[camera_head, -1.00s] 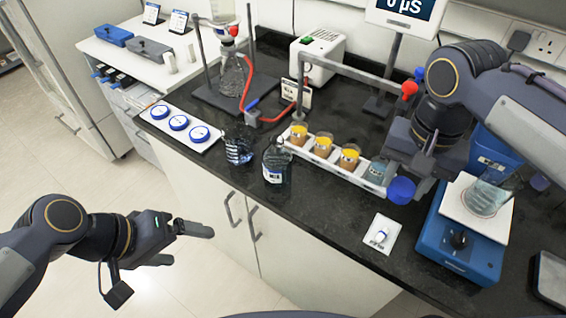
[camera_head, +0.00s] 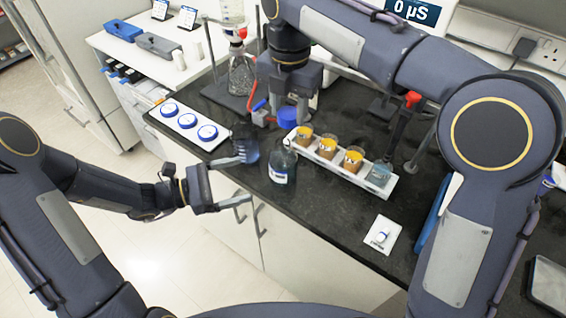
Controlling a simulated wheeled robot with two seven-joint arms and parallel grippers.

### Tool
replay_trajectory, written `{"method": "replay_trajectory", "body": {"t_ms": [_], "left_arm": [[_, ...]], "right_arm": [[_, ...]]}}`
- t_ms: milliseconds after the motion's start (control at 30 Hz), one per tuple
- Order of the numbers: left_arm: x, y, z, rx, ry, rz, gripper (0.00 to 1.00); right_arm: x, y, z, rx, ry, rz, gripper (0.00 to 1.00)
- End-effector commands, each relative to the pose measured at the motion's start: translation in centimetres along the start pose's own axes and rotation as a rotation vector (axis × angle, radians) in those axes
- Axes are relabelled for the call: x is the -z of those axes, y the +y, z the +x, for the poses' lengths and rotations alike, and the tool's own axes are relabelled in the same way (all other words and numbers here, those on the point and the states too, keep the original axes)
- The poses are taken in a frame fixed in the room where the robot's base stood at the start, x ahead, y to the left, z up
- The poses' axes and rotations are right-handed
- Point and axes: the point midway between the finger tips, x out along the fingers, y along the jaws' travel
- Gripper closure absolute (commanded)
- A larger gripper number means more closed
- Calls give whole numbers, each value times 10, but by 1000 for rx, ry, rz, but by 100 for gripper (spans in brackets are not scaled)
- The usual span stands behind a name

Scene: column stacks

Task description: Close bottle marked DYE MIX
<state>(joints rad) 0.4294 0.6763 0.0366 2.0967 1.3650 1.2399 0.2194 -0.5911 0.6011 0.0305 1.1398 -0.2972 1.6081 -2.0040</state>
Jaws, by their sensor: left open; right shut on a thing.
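Two clear bottles stand side by side near the counter's front edge. The right bottle (camera_head: 281,168) is upright and uncapped, with a white label too small to read. The left bottle (camera_head: 249,150) has bluish contents and is partly hidden by a finger of my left gripper. I cannot tell which one is marked DYE MIX. My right gripper (camera_head: 288,105) is shut on a blue cap (camera_head: 287,118), held above and behind the right bottle, apart from it. My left gripper (camera_head: 232,180) is open and empty at the counter's front edge, left of the right bottle.
A white rack (camera_head: 333,166) with amber-filled jars stands right of the bottles. A white tray (camera_head: 187,126) with blue caps lies left. A flask on a stand (camera_head: 241,75) is behind. A small white card (camera_head: 382,235) lies on open counter at front right.

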Motion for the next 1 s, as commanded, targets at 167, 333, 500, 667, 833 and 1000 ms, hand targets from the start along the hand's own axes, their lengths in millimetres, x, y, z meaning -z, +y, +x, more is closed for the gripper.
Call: {"method": "replay_trajectory", "body": {"t_ms": [167, 333, 500, 667, 833, 1000], "left_arm": [[9, 9, 1, -43, -25, -61, 12], [10, 9, 1, -45, -27, -63, 12], [9, 9, 2, -43, -26, -62, 12], [9, 9, 13, -41, -28, -60, 12], [8, 9, 43, -37, -27, -61, 12], [7, 11, 76, -38, -27, -60, 12]], "right_arm": [[2, 12, 1, 2, -3, -140, 81], [2, 12, 1, 2, -3, -151, 81], [2, 12, 1, 2, -3, -149, 81], [2, 12, 1, 2, -3, -148, 81], [2, 11, 1, 2, -3, -147, 81], [2, 11, 1, 2, -3, -147, 81]]}}
